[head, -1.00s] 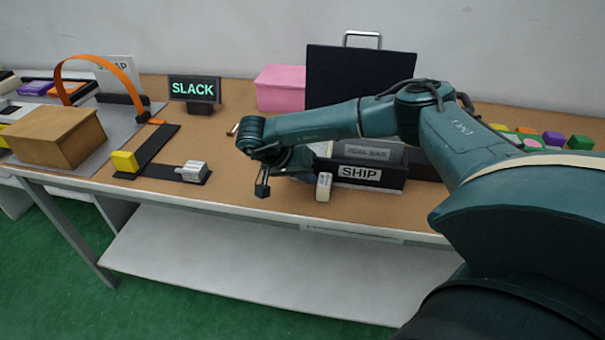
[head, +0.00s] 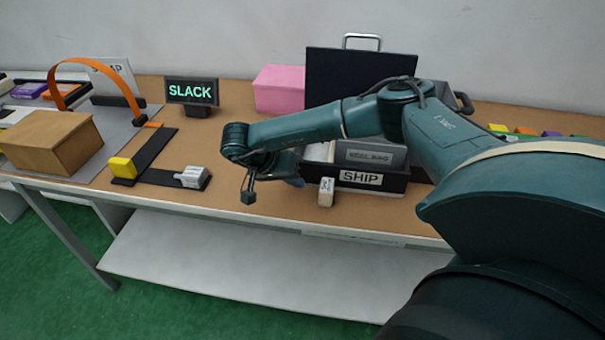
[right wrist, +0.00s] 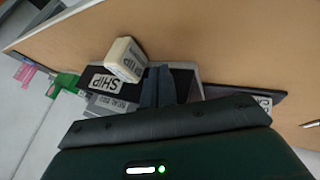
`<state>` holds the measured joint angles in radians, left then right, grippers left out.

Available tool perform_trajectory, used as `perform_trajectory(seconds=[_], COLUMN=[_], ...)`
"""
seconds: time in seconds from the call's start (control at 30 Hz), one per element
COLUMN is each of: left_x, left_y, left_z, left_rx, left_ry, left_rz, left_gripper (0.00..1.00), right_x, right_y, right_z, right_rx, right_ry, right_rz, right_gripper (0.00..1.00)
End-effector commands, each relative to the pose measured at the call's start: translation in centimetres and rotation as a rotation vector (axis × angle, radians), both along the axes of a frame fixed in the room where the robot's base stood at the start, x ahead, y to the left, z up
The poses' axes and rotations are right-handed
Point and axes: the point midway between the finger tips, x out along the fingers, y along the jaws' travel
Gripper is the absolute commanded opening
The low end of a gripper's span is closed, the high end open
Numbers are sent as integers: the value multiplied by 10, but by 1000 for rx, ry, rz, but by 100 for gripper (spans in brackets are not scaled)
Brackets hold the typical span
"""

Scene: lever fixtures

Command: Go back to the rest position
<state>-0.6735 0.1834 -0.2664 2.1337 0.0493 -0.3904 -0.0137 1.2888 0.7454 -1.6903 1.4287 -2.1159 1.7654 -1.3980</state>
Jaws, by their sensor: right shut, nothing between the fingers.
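My right arm reaches in from the right in the head view and bends back at the wrist, so my right gripper (head: 295,182) is partly hidden behind the wrist. It is just left of the black SHIP box (head: 398,184), above the table. In the right wrist view its fingers (right wrist: 158,86) are together with nothing between them. A small cream block with a dark label (head: 326,192) stands in front of the SHIP box's left end; in the right wrist view the block (right wrist: 125,58) is beside the fingertips. My left gripper is in neither view.
The brown table (head: 235,205) holds a black lever fixture with a yellow block (head: 123,167) and grey handle (head: 191,177), a SLACK display (head: 192,91), a pink box (head: 279,89), a dark panel (head: 358,75) and a cardboard box (head: 55,142). The table front between fixture and SHIP box is clear.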

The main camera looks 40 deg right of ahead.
Motion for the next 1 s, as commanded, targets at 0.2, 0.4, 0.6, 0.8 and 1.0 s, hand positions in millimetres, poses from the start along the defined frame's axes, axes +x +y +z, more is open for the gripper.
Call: perform_trajectory(seconds=[0.2,0.4,0.6,0.8,1.0], left_x=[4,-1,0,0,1], left_y=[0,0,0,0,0], left_z=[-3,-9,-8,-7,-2], left_rx=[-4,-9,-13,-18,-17], left_ry=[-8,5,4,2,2], left_rz=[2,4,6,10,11], left_gripper=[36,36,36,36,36], right_x=[8,12,13,12,-15], right_y=[33,52,59,64,131], right_z=[43,69,79,76,25], right_rx=[4,4,4,22,284], right_ry=[-7,-5,-4,1,54], right_rz=[5,5,3,5,-4], right_gripper=[0,0,0,0,0])
